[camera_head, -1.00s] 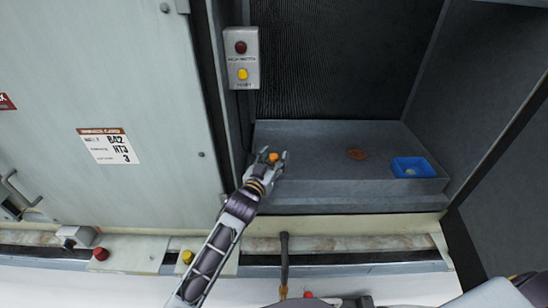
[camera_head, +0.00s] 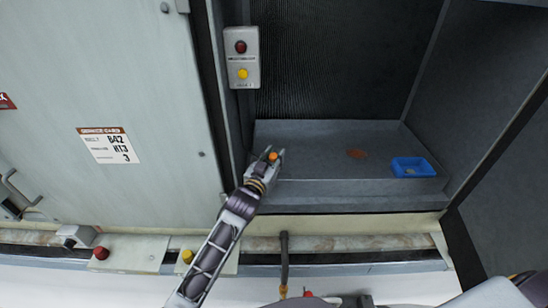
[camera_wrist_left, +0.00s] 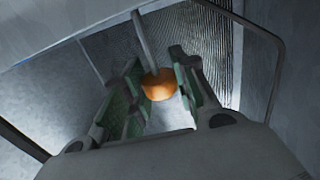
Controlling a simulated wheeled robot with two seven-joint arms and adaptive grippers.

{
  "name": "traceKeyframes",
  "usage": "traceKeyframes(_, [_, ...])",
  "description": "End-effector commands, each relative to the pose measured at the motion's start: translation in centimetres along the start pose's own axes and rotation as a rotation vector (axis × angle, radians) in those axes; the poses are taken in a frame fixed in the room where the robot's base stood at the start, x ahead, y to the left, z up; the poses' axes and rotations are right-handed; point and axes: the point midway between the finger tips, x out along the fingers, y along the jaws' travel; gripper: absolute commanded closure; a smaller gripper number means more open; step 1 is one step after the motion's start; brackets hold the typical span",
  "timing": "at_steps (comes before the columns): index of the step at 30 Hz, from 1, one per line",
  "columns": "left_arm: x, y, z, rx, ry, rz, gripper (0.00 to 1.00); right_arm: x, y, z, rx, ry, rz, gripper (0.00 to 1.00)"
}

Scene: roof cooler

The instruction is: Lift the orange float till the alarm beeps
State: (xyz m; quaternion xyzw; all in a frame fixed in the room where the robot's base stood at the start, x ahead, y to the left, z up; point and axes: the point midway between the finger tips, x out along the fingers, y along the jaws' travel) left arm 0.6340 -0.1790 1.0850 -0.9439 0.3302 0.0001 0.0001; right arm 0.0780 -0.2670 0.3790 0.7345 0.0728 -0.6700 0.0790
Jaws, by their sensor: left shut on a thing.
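The orange float (camera_head: 273,156) is at the left end of the grey ledge inside the open cooler bay. My left gripper (camera_head: 271,158) is shut on the float. In the left wrist view the float (camera_wrist_left: 158,85) sits between the two green-padded fingers, at the lower end of a thin rod. The fingers hide part of the float in the head view. A grey box (camera_head: 242,58) with a dark red lamp or button above a yellow one is on the post above the gripper. My right gripper is not in view.
A blue tray (camera_head: 412,167) and a flat orange-brown piece (camera_head: 356,154) are on the ledge to the right. A pale panel (camera_head: 110,100) closes off the left. A black upright hose or handle (camera_head: 284,262) stands in front of the sill.

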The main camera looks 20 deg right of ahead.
Motion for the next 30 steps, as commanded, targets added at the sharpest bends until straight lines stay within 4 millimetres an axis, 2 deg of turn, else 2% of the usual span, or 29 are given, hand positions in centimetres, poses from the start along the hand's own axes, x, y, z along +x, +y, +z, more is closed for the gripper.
traceKeyframes(5, [0.0,0.0,-0.3,0.000,0.000,0.000,1.00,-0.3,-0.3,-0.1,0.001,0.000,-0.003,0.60])
traceKeyframes(17, [0.0,0.0,-2.4,-0.002,0.001,0.000,1.00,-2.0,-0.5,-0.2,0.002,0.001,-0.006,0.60])
traceKeyframes(29, [0.0,0.0,-2.4,-0.001,0.001,0.000,1.00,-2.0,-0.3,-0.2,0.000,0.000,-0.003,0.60])
traceKeyframes(30, [0.0,0.0,-2.4,-0.001,0.001,0.000,0.67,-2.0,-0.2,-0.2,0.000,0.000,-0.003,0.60])
